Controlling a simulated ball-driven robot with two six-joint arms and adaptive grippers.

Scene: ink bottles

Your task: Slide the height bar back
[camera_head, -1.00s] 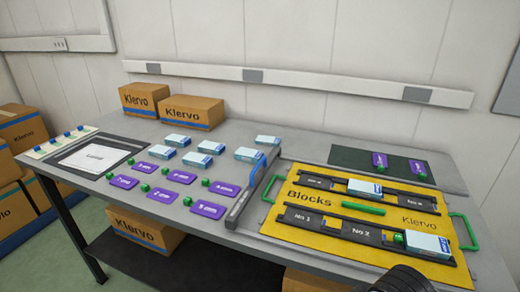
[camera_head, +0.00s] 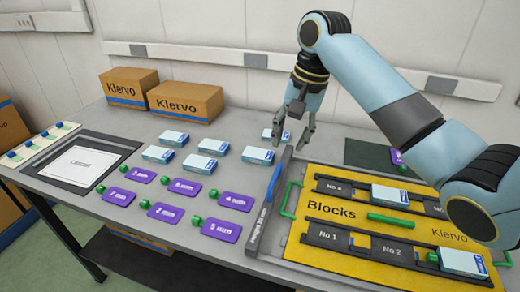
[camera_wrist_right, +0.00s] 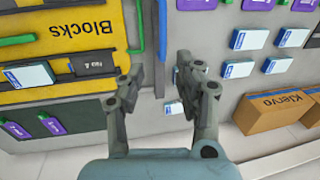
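The height bar (camera_head: 262,226) is a long grey bar along the left edge of the yellow board. A blue handle (camera_head: 274,183) runs along its side; the handle also shows in the right wrist view (camera_wrist_right: 163,28). My right gripper (camera_head: 291,143) is open and empty, above the far end of the bar. The right wrist view shows its two fingers (camera_wrist_right: 159,72) apart, with the bar's far part below and between them. I cannot tell how high they are above it. My left gripper is in neither current view.
The yellow Blocks board (camera_head: 325,207) with green handles lies right of the bar. Several white-blue boxes (camera_head: 258,155) and purple height tags (camera_head: 222,230) with green knobs lie left of it. Klervo cartons (camera_head: 186,101) stand at the back. A white sheet (camera_head: 83,164) lies far left.

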